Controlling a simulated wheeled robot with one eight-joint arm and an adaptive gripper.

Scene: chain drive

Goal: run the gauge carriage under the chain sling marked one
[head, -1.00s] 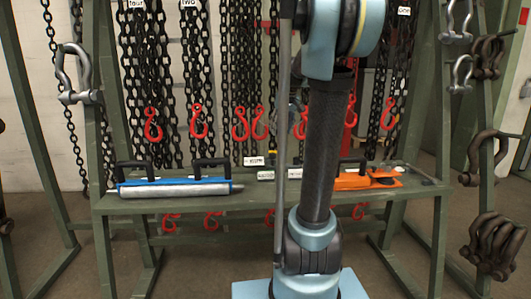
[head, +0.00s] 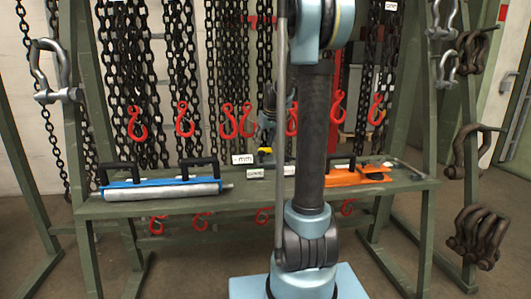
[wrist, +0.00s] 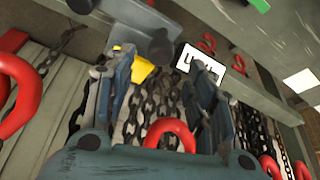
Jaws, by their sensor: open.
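My gripper (head: 267,118) is partly hidden behind my arm in the head view. Its fingers are apart in the wrist view (wrist: 165,85). A small yellow part (head: 265,152), perhaps on the gauge carriage, is just below it by a white card marked "mm" (head: 243,159). In the wrist view the yellow part (wrist: 141,70) shows beside the left finger and the card (wrist: 200,66) beyond the right one. I cannot tell whether a finger touches either. The label "one" (head: 391,5) is at the top right, above black chains with a red hook (head: 376,109).
A blue tool with black handles (head: 160,187) lies on the left of the green shelf (head: 110,207). An orange tool (head: 352,176) lies on the right. Red hooks on black chains hang behind the shelf. Shackles (head: 475,235) hang on the right post.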

